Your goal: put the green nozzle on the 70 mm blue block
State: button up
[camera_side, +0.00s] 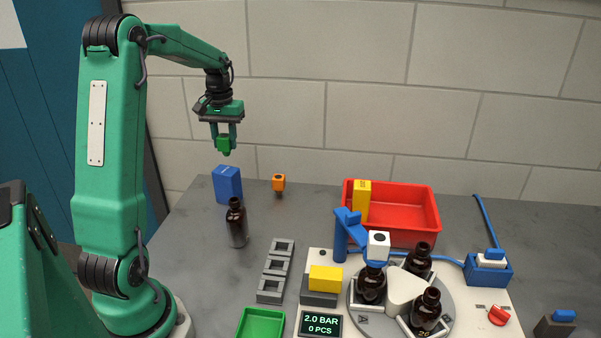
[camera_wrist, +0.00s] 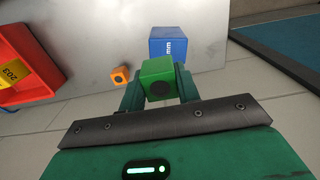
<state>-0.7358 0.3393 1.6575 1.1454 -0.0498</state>
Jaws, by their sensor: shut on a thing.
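My gripper (camera_side: 223,139) is shut on the green nozzle (camera_side: 224,146) and holds it in the air above the far left of the table. In the wrist view the nozzle (camera_wrist: 158,79) sits between the two fingers, with a dark round hole facing the camera. The blue block (camera_side: 228,184) stands on the table below the gripper, near the table's far left edge. In the wrist view the blue block (camera_wrist: 168,41) shows just beyond the nozzle, with "mm" readable and the number hidden. The nozzle is apart from the block.
An orange nozzle (camera_side: 278,183) stands right of the blue block, and an amber bottle (camera_side: 237,224) in front of it. A red bin (camera_side: 405,232) with a yellow block (camera_side: 361,201), grey holders (camera_side: 276,266), a green tray (camera_side: 261,325) and a bottle turntable (camera_side: 357,319) are farther right and nearer.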

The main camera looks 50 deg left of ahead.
jog(key=shift+s+a+f, duration=0.2)
jog(key=shift+a+f, duration=0.25)
jog(key=shift+a, duration=0.35)
jog(key=shift+f, duration=0.1)
jog(key=shift+f, duration=1.9)
jog(key=shift+f, duration=0.15)
jog(key=o, duration=1)
jog(key=shift+c, duration=0.2)
